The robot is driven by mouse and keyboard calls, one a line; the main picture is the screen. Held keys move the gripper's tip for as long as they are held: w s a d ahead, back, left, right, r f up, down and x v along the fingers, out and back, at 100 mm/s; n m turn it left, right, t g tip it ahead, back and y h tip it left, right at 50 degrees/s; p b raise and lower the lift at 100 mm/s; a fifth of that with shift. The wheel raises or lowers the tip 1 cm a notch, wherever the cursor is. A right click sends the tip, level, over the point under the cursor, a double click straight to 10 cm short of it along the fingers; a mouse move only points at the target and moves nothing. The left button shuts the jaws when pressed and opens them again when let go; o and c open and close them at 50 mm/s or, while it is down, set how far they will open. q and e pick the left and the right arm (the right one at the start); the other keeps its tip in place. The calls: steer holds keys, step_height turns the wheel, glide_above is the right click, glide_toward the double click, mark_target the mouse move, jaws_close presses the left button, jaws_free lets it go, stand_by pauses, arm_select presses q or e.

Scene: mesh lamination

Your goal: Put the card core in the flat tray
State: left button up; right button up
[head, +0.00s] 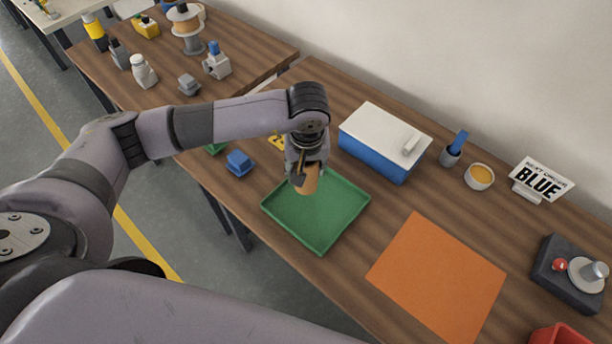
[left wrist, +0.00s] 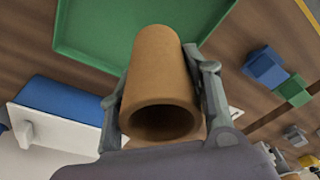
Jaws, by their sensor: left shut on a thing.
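The card core is a brown hollow tube (left wrist: 160,75), gripped between the two fingers of my left gripper (left wrist: 165,95) in the left wrist view. In the head view the core (head: 309,180) hangs below my left gripper (head: 306,170), over the back part of the green flat tray (head: 322,222). The tray is empty apart from the core above it. It also shows in the left wrist view (left wrist: 90,35), beyond the core. I cannot tell whether the core touches the tray floor. My right gripper is in neither view.
A blue box with a white lid (head: 385,140) stands behind the tray. A small blue block (head: 239,162) lies to its left. An orange sheet (head: 437,276) lies to its right. A blue-handled tool in a cup (head: 453,150) and a bowl (head: 479,176) stand near the wall.

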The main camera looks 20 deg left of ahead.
mark_target(306, 182)
arm_select(q)
steer(key=shift+f+p, duration=0.6)
steer(key=shift+f, duration=2.15)
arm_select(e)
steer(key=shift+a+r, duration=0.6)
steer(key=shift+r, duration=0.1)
arm_select(q)
steer(key=shift+d, duration=0.1)
steer(key=shift+f, duration=0.15)
steer(key=o, duration=1.2)
steer(key=shift+c, duration=0.2)
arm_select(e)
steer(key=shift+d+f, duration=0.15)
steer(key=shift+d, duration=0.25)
